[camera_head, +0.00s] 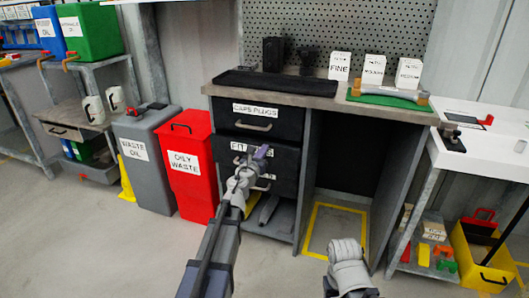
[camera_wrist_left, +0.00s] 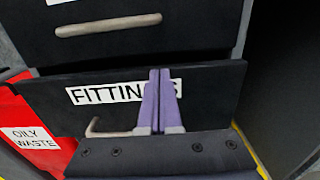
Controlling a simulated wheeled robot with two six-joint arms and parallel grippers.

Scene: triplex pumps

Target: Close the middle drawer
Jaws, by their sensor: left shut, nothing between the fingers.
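The middle drawer (camera_head: 285,161) is a black front with a white label, partly hidden by my left gripper in the head view. In the left wrist view this drawer (camera_wrist_left: 215,95) reads FITTINGS, with a beige handle (camera_wrist_left: 97,129) partly covered. Its front appears slightly forward of the drawer above. My left gripper (camera_head: 262,152) is in front of it, its purple fingers shut together and empty. In the wrist view the fingertips (camera_wrist_left: 159,72) overlap the label's right part; contact cannot be told. My right arm shows at the lower right of the head view, its fingers out of sight.
The upper drawer (camera_head: 285,121), labelled CAPS PLUGS, looks flush under the worktop (camera_head: 320,100). A red oily waste bin (camera_head: 187,185) and a grey waste oil bin (camera_head: 150,180) stand left of the cabinet. An open bay with yellow floor marking lies to its right.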

